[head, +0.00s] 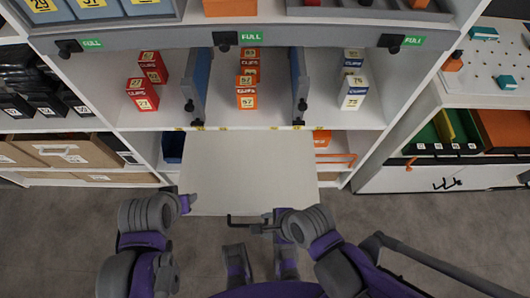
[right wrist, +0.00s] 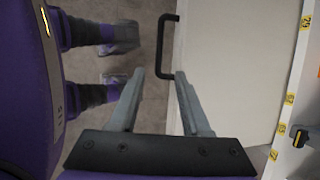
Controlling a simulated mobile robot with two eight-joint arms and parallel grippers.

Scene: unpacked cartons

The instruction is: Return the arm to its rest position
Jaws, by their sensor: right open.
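My right gripper (head: 265,222) is open at the front edge of a pale pull-out panel (head: 248,170). In the right wrist view its two fingers (right wrist: 160,76) are spread with nothing gripped. A black bar handle (head: 235,219) is fixed to the panel's front edge; it also shows in the right wrist view (right wrist: 160,45). The handle's near end lies close ahead of the fingertips, and I cannot tell whether they touch. My left gripper (head: 187,203) is at the panel's front left corner, and its jaw opening is too small to make out.
Behind the panel is a white shelf (head: 225,119) with red boxes (head: 148,80), orange boxes (head: 246,85) and white-blue boxes (head: 354,85). Blue dividers stand between them. A drawer unit with a pegboard (head: 495,75) is at the right. Grey floor (head: 400,220) is open in front.

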